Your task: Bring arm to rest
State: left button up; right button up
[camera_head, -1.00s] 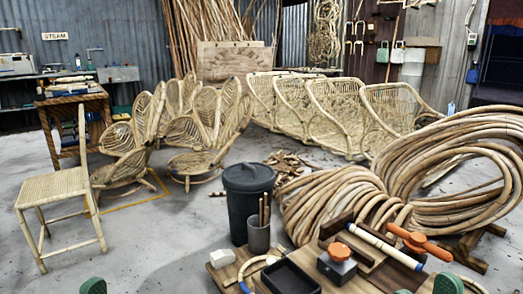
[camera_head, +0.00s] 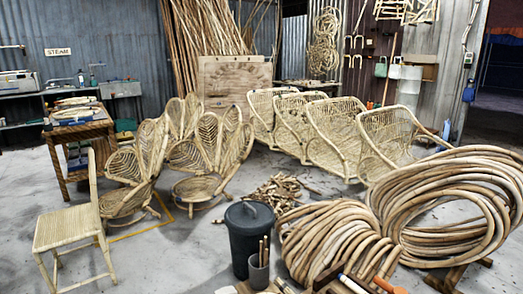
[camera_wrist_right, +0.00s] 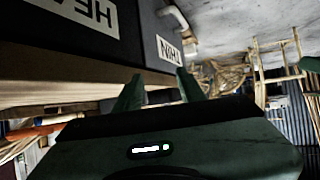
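My right gripper (camera_wrist_right: 158,88) shows in the right wrist view as two dark green fingers standing apart. Nothing is visible between them. Close beside them is a wooden edge (camera_wrist_right: 60,84) with dark panels, one bearing a white label that reads THIN upside down (camera_wrist_right: 168,49). Another white label (camera_wrist_right: 82,14) is cut off by the frame. Neither gripper shows in the head view, so my left gripper is hidden.
The head view has a workbench's items at the bottom edge, including a cup of sticks (camera_head: 258,272) and an orange handle (camera_head: 388,286). A dark bin (camera_head: 250,240), rattan coils (camera_head: 335,240) and a woven chair (camera_head: 70,228) stand around.

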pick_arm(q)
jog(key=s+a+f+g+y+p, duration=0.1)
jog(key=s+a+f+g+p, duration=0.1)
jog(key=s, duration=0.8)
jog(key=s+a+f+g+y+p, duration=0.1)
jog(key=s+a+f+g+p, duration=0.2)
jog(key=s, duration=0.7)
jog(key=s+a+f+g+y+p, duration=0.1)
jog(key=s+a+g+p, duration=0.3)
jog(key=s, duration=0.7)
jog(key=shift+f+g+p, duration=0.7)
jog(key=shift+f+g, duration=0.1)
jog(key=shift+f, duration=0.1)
pick_arm(e)
jog(key=s+d+f+g+h, duration=0.1)
jog(key=s+d+f+g, duration=0.1)
jog(key=s, duration=0.8)
jog(key=s+d+f+g+h, duration=0.1)
jog(key=s+d+f+g, duration=0.2)
jog(key=s, duration=0.8)
jog(key=s+d+f+g+h, duration=0.1)
jog(key=s+d+g, duration=0.3)
jog(key=s, duration=0.6)
jog(key=shift+s+f+m+g, duration=0.15)
jog(key=shift+f+m+g, duration=0.15)
jog(key=shift+f+g, duration=0.55)
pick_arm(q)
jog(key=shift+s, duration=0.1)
